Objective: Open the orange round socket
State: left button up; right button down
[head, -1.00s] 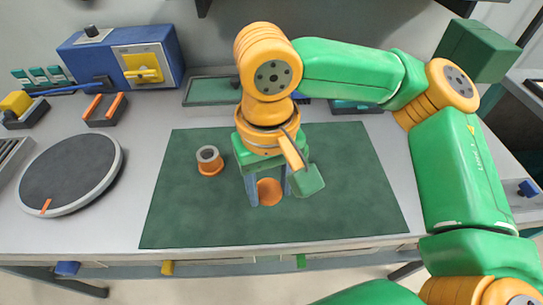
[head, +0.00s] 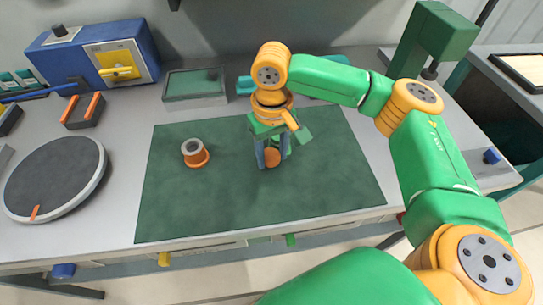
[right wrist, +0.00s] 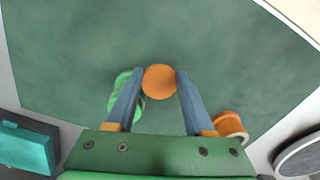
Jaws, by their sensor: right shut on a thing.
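An orange round socket (head: 195,154) with a grey ring-shaped top stands upright on the left part of the green mat (head: 220,205). It also shows at the lower right in the right wrist view (right wrist: 232,127). My right gripper (head: 272,160) points down over the middle of the mat, to the right of the socket and apart from it. Its blue fingers are shut on an orange round cap (right wrist: 160,81), seen as a flat disc between the fingertips. A green object (right wrist: 124,96) shows partly behind one finger. My left gripper is not in view.
A dark turntable (head: 55,177) stands left of the mat. A blue box (head: 90,58) with a yellow handle, an orange-edged holder (head: 83,110) and a green-topped tray (head: 195,86) stand behind. The mat's front part is clear.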

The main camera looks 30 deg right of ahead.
aim_at(272, 158)
jog(key=shift+f, duration=0.9)
jog(key=shift+c, duration=1.4)
grip_release()
jog(key=shift+f, duration=0.1)
notch_tip(272, 158, up, 12)
